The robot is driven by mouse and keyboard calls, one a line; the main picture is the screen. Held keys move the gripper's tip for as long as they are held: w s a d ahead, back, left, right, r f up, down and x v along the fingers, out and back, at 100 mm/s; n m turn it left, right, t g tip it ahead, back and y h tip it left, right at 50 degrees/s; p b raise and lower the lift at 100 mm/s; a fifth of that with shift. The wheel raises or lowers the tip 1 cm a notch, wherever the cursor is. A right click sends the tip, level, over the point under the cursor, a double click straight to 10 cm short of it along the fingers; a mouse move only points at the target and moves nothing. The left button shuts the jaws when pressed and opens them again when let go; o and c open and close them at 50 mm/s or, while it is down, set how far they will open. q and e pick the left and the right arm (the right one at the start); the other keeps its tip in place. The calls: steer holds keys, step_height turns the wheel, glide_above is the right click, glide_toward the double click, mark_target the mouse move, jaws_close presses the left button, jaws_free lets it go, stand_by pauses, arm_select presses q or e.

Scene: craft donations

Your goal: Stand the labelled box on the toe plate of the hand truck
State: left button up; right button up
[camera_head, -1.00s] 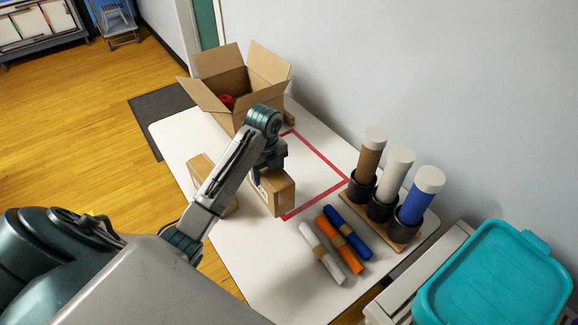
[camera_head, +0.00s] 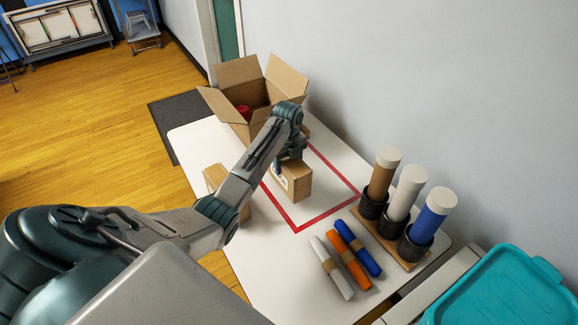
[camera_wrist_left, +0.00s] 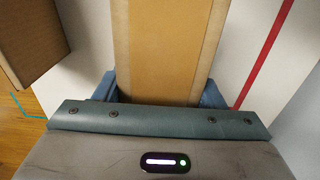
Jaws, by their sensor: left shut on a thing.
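My left gripper (camera_head: 287,166) is shut on a brown cardboard box (camera_head: 299,184) over the white table. A white label patch shows on the box's left face. The box looks upright, over the red tape outline; I cannot tell if it touches the table. In the left wrist view the box (camera_wrist_left: 165,50) sits between the jaws (camera_wrist_left: 160,95). A grey metal frame (camera_head: 139,28) stands far off on the floor; I cannot tell if it is the hand truck, and no toe plate is clear. My right gripper is not in view.
A second carton (camera_head: 214,178) is partly hidden behind my left arm. An open carton (camera_head: 232,102) stands behind. Several rolls (camera_head: 347,262), a rack of tubes (camera_head: 400,252) and a teal lid (camera_head: 500,295) are at the right. The wooden floor at left looks clear.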

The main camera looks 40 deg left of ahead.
arm_select(q)
steer(key=shift+w+a, duration=0.25)
steer(key=shift+w, duration=0.4)
step_height(320, 180, down, 3)
steer(key=shift+r+p, duration=0.15)
steer(key=shift+p, duration=0.65)
steer(key=shift+f, duration=0.45)
steer(key=shift+f, duration=0.15)
steer(key=o, duration=1)
steer(key=shift+o, duration=1.1)
steer(key=shift+s, duration=0.1)
